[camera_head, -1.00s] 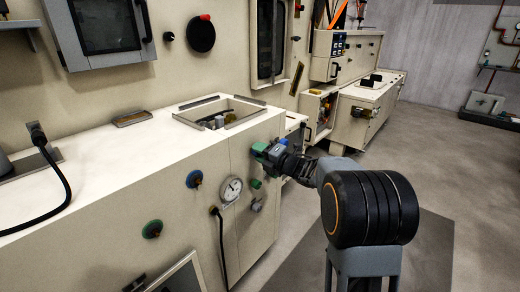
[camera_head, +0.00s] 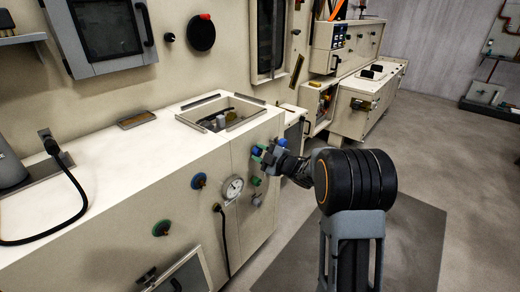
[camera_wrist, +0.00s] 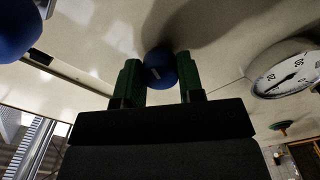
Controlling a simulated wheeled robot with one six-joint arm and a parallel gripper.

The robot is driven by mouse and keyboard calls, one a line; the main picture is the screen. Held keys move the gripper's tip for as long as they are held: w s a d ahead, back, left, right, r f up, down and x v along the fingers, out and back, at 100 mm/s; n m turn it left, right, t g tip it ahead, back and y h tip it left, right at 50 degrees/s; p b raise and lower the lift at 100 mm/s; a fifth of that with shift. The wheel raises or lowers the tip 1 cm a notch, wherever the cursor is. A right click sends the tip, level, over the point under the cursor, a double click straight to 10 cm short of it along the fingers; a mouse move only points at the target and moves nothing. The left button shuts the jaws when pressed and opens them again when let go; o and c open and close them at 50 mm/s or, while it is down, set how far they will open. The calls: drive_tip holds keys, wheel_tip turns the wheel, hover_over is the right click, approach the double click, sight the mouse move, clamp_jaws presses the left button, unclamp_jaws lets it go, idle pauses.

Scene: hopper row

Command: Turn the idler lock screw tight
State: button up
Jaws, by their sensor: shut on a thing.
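My gripper (camera_head: 265,153) is at the upper front panel of the beige cabinet (camera_head: 130,175), near its right corner. The knob sits between the fingers against the panel. In the head view this knob is mostly hidden by my gripper. A second blue knob (camera_wrist: 18,30) shows at the upper left of the wrist view, apart from the fingers. How far the screw is turned cannot be told.
A round dial gauge (camera_head: 233,187) sits left of my gripper, with a black cable below it. A small green knob (camera_head: 256,181) is just below my gripper. Open floor lies to the right.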

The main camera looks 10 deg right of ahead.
drive_tip(key=shift+m+p, duration=0.35)
drive_tip(key=shift+m, duration=0.55)
drive_tip(key=o, duration=0.9)
drive_tip(key=p+v, duration=0.1)
drive_tip(key=v, duration=1.3)
drive_tip(key=shift+p, duration=0.35)
